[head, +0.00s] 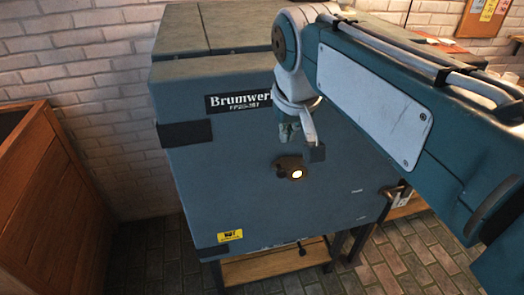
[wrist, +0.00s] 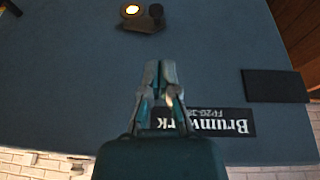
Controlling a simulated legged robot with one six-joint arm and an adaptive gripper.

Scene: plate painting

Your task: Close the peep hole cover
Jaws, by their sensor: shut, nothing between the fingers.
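The blue-grey kiln front (head: 330,200) has a small peep hole (head: 297,174) that glows bright, so it is uncovered. The dark brown peep hole cover (head: 281,172) sits just left of the glow, with a dark knob-like part. In the wrist view, which is turned over, the glowing hole (wrist: 132,10) is at the top, with the cover's knob (wrist: 156,10) to its right. My gripper (head: 290,138) is shut and empty above the peep hole in the head view, apart from the cover. Its closed fingertips (wrist: 160,66) point toward the hole in the wrist view.
The kiln carries a Brumwerk label (head: 238,102), a yellow warning sticker (head: 230,236) and a latch handle (head: 393,192) at its right edge. A wooden crate-like box (head: 45,200) stands at the left. A white brick wall (head: 110,50) is behind. The front around the hole is clear.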

